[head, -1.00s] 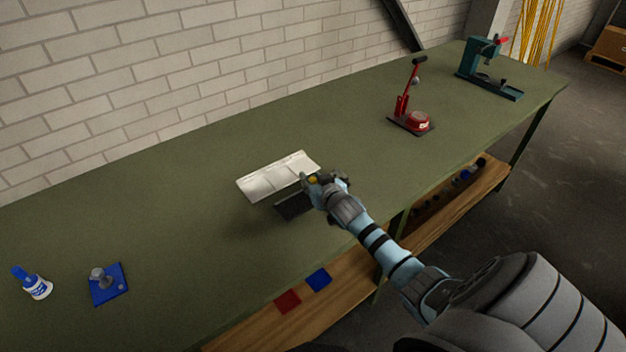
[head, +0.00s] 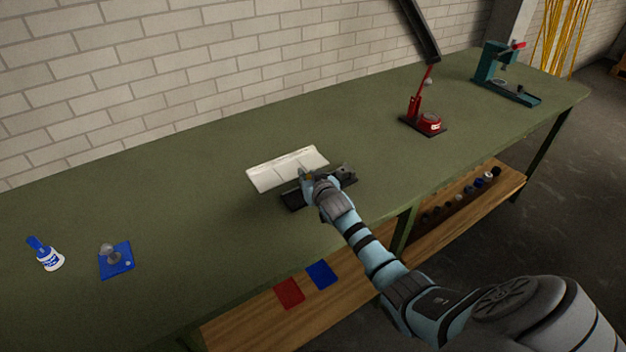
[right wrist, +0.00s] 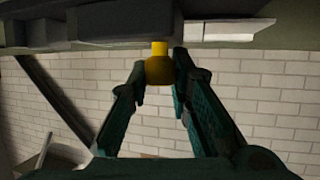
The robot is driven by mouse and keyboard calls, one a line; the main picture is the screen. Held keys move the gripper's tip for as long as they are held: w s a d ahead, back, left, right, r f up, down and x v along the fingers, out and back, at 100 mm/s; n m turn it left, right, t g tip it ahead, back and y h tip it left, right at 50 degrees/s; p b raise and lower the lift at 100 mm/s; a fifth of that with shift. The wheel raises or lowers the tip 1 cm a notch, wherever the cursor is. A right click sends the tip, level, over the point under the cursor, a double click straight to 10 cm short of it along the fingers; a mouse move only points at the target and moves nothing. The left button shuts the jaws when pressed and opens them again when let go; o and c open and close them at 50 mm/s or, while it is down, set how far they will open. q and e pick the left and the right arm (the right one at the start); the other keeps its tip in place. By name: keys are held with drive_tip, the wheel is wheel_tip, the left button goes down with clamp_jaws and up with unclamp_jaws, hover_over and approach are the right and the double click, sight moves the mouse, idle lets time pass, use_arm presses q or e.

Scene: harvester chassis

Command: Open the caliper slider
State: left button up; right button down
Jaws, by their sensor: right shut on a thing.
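The caliper is a dark bar-like tool (head: 294,198) lying on the green bench, in front of a white folded sheet (head: 288,167). My right gripper (head: 309,178) is over the caliper and hides its middle. In the right wrist view, the two fingers (right wrist: 159,60) are shut on a yellow knob (right wrist: 159,72), which hangs on a short yellow stem under a grey and dark part of the tool (right wrist: 110,28). The jaws of the caliper are too small to make out. My left gripper is not in view.
A red press (head: 425,122) and a teal press (head: 500,75) stand farther right on the bench. A blue-capped bottle (head: 50,260) and a blue plate with a grey knob (head: 116,262) are at the left. The bench (head: 180,200) between is clear.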

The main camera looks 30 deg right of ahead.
drive_tip(key=c, duration=1.4)
unclamp_jaws()
drive_tip(key=shift+c, duration=0.2)
drive_tip(key=v, duration=1.2)
